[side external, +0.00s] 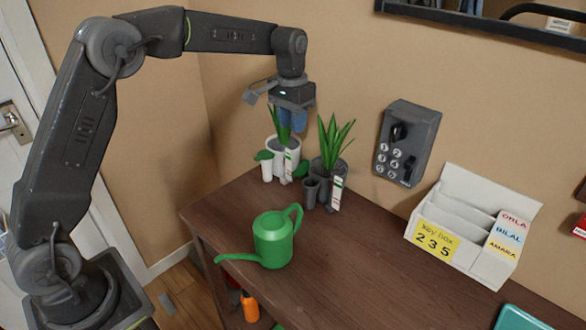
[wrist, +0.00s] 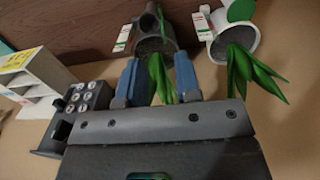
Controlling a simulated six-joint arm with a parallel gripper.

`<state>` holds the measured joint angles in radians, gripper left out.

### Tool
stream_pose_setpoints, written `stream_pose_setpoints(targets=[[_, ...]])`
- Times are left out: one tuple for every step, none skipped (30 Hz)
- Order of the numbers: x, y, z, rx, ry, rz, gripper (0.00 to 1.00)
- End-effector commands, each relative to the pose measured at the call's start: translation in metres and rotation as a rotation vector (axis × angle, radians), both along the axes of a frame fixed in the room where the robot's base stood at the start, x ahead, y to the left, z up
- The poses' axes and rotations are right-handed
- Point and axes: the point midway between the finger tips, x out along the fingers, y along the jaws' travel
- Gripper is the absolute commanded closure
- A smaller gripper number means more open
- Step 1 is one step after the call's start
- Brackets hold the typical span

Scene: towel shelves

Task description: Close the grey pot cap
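The grey pot (side external: 325,180) holds a spiky green plant and stands on the brown table by the wall. A small grey cup (side external: 311,190) and a white label stake (side external: 336,192) are at its front. I cannot make out a separate cap on it. In the wrist view the grey pot (wrist: 155,44) is top centre, its leaves showing between my blue fingers. My gripper (side external: 292,121) points down above the pots, nearest the white pot (side external: 284,146) in the side view. In the wrist view my gripper (wrist: 157,80) is open, with nothing clearly held.
A green watering can (side external: 273,240) stands in front of the pots. A grey keypad box (side external: 407,143) is on the wall to the right. A white sorter (side external: 470,225) with name cards and a yellow note sits farther right. The middle of the table (side external: 350,265) is clear.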

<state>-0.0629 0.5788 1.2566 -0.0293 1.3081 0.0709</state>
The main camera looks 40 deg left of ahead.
Motion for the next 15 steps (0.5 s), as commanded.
stream_pose_setpoints(targets=[[0.000, 0.000, -0.004, 0.000, 0.002, 0.000, 0.69], [0.000, 0.000, -0.006, 0.000, 0.003, 0.000, 0.69], [0.000, 0.000, -0.011, 0.000, 0.004, 0.000, 0.69], [0.000, 0.000, -0.015, 0.000, 0.004, 0.000, 0.69], [-0.001, -0.001, -0.020, 0.000, 0.005, 0.000, 0.69], [-0.001, -0.001, -0.028, 0.000, 0.005, 0.000, 0.69], [-0.001, -0.001, -0.034, 0.000, 0.007, 0.000, 0.69], [-0.001, -0.001, -0.039, 0.000, 0.005, 0.000, 0.69], [-0.001, -0.001, -0.048, 0.000, 0.006, 0.000, 0.69], [-0.001, -0.002, -0.054, 0.000, 0.006, 0.000, 0.69], [-0.001, -0.002, -0.061, 0.000, 0.005, 0.000, 0.69], [-0.001, -0.002, -0.069, 0.000, 0.006, 0.000, 0.69], [-0.001, -0.002, -0.075, 0.000, 0.005, 0.000, 0.69], [-0.001, -0.003, -0.081, 0.000, 0.005, 0.000, 0.69], [-0.001, -0.003, -0.089, 0.000, 0.005, 0.000, 0.69]])
